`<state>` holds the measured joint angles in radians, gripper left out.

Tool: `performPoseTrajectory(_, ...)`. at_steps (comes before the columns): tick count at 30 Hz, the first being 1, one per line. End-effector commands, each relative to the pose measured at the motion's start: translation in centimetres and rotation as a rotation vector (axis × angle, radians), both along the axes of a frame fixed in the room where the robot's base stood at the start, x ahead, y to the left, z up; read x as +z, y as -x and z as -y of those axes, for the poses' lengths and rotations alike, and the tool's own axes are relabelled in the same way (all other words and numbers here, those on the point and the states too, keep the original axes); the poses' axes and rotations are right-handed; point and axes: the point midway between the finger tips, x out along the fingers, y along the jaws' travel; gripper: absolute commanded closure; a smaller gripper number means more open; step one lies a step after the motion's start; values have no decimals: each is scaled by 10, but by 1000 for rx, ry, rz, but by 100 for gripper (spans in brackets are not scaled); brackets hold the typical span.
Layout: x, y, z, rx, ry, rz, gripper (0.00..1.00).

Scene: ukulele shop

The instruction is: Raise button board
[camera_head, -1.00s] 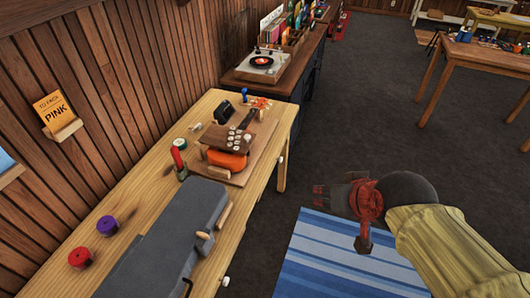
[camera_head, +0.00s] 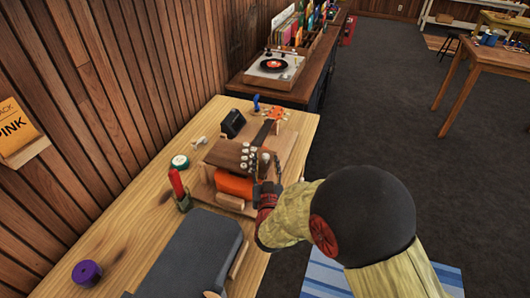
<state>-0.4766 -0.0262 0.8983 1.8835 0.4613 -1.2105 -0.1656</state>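The button board is a brown wooden panel (camera_head: 228,155) with several pale round buttons on its right part. It sits over an orange ukulele body (camera_head: 235,186) on a wooden base on the workbench. The ukulele's neck (camera_head: 264,132) runs back and right from under the board. My gripper (camera_head: 270,165) is at the board's right edge, close to the buttons, with dark fingers pointing away from me. I cannot tell whether it touches the board or whether the fingers are apart. My arm covers the bench edge nearby.
A grey case (camera_head: 190,255) lies on the near part of the bench (camera_head: 120,240). A red-handled tool (camera_head: 177,186), a green-rimmed round tin (camera_head: 180,162), a small black box (camera_head: 232,122) and a purple spool (camera_head: 87,273) stand around. A turntable (camera_head: 275,68) is behind.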

Motion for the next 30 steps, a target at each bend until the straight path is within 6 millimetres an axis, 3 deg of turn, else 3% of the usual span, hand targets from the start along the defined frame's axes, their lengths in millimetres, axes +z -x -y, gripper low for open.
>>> performPoseTrajectory(5,-3,-11,-1,-5,1,14,61)
performPoseTrajectory(18,-3,-70,-4,-3,2,12,61)
performPoseTrajectory(30,-1,-77,-4,-2,3,11,62)
